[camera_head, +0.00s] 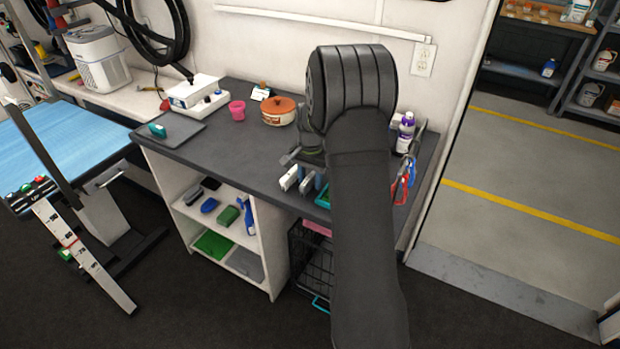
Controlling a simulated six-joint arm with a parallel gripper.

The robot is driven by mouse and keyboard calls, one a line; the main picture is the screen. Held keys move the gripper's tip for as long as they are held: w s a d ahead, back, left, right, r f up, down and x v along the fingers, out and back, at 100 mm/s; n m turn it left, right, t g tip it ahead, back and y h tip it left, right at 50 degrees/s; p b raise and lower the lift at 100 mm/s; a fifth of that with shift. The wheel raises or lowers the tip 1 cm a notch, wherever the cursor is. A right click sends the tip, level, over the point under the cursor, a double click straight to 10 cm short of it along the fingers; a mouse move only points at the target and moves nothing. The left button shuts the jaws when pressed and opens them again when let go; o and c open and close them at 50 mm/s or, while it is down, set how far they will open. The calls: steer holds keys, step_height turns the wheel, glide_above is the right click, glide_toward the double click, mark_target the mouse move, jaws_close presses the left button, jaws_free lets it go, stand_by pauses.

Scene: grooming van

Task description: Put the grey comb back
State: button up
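My arm reaches over the dark grooming counter (235,140) and hides much of its right half. My gripper (298,181) shows small and partly covered below the wrist, low over the counter's front right part. Two pale finger-like pieces show there, but I cannot tell whether anything is between them. I cannot make out the grey comb for certain; it may be hidden behind my arm or too small to see.
A pink cup (237,110), a round orange-brown pot (278,110) and a white device (194,92) stand on the counter. A purple-and-white bottle (406,132) and red-and-blue handled tools (402,183) are right of my arm. Shelves (223,215) below hold brushes.

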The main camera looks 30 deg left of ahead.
mark_target(310, 176)
step_height(310, 176, up, 12)
steer(key=shift+r, duration=0.15)
stand_by(0.5)
steer(key=shift+w, duration=0.1)
step_height(310, 176, down, 12)
steer(key=shift+f, duration=0.2)
step_height(310, 176, up, 3)
steer(key=shift+f, duration=0.15)
steer(key=shift+r, duration=0.55)
steer(key=shift+f, duration=0.15)
